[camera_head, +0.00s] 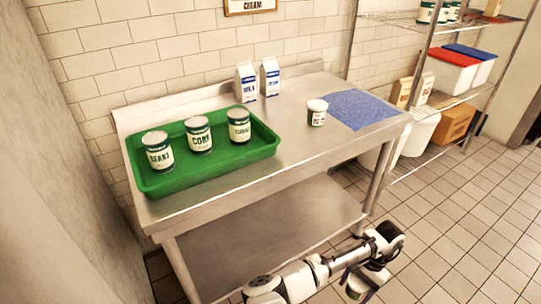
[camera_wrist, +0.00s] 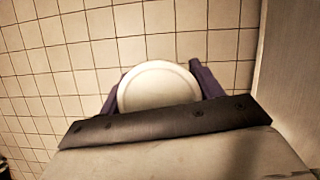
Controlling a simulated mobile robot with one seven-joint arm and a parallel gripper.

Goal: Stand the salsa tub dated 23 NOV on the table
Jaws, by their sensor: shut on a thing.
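My gripper (camera_wrist: 160,82) is shut on a tub with a round white lid (camera_wrist: 158,88), seen from above between the dark fingers in the wrist view. Its label and date are hidden there. In the head view my arm reaches down in front of the steel table (camera_head: 290,148), with its end low over the floor at the bottom. A small tub with a white lid and a printed label (camera_head: 317,113) stands upright on the table, left of the blue cloth. Its date is too small to read.
A green tray (camera_head: 212,172) with several labelled cans takes the table's left part. Two milk cartons (camera_head: 246,83) stand at the back. A blue cloth (camera_head: 362,108) lies at the right end. Bare steel shows between tray and cloth. Shelving (camera_head: 462,98) stands to the right.

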